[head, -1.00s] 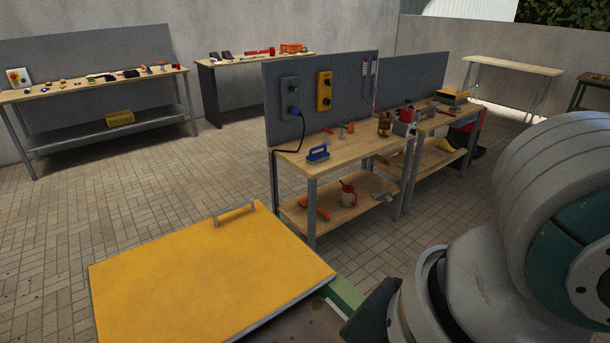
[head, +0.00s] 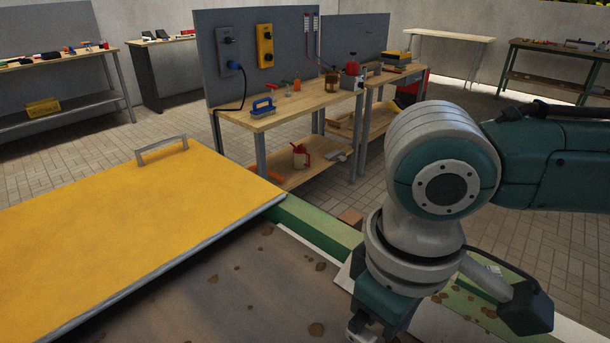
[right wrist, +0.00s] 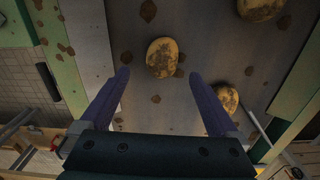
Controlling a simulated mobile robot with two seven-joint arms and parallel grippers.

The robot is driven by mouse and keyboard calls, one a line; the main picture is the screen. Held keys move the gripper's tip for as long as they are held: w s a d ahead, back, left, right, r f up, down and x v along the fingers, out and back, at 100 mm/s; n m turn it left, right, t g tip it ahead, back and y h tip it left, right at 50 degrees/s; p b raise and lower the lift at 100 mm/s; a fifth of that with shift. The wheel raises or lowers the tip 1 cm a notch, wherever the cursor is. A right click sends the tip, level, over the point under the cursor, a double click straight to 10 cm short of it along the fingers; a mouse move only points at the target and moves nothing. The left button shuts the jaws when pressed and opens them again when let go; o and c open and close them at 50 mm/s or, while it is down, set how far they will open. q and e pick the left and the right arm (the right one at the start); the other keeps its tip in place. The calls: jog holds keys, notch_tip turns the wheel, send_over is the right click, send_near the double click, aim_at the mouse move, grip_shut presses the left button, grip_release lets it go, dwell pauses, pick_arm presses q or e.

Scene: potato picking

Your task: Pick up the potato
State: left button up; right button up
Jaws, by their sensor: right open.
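Three brown-blotched yellow potatoes show in the right wrist view: one potato (right wrist: 162,57) near the middle, one (right wrist: 260,8) at the top right, cut by the frame edge, and one (right wrist: 226,97) at lower right. They lie on a grey, dirt-spotted surface (right wrist: 205,30). My right gripper (right wrist: 159,76) is open, its purple fingers pointing toward the middle potato, which appears between and just beyond the tips. Nothing is held. In the head view my right arm reaches down over the same surface (head: 230,300); its gripper is mostly cut off at the bottom. My left gripper is not seen.
A yellow panel with a handle (head: 150,210) covers the left part of the machine. A green frame edge (head: 315,228) borders the surface. Workbenches (head: 290,105) with tools stand behind, beyond some tiled floor (head: 500,150).

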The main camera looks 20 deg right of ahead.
jog(key=f, duration=0.2)
jog(key=s+f, duration=0.1)
jog(key=f, duration=0.1)
jog(key=shift+b, duration=0.3)
jog(key=shift+w+f, duration=0.1)
jog(key=shift+f, duration=0.5)
jog(key=c, duration=1.5)
